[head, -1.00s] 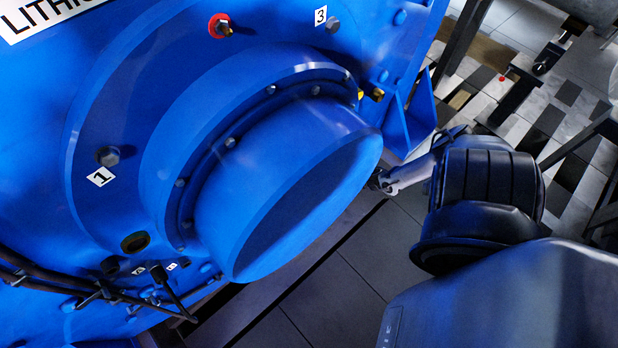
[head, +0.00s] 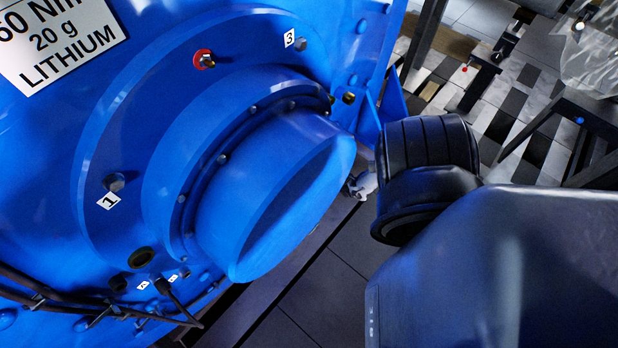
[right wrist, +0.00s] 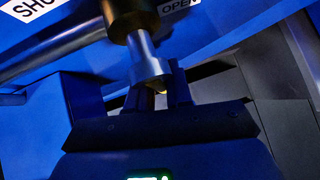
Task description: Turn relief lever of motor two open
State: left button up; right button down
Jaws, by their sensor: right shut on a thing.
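The big blue motor housing (head: 275,190) fills the left and middle of the head view. In the right wrist view, a grey metal lever (right wrist: 147,58) hangs from a dark round hub (right wrist: 130,14). An OPEN label (right wrist: 180,4) is right of the hub and a partly cut-off "SHU" label (right wrist: 28,8) is at the left. My right gripper (right wrist: 165,97) is shut on the lever's lower end, its two dark fingers close together there. In the head view my right arm hides most of this gripper, and the lever cannot be made out. My left gripper is not in view.
The round blue drum end (head: 290,200) stands out close to my right arm. Black cables (head: 90,308) run at the lower left. A dark frame (head: 575,130) stands at the right. Floor tiles (head: 320,290) show below the motor.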

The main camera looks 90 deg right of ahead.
jog(key=shift+s+f, duration=0.1)
dwell(0.3)
jog(key=c, duration=1.1)
grip_release()
jog(key=shift+s+a+r+p, duration=0.1)
jog(key=shift+a+r+p, duration=0.05)
jog(key=shift+r+p, duration=0.3)
jog(key=p+v, duration=0.5)
jog(key=v, duration=0.5)
jog(key=shift+a+f, duration=0.1)
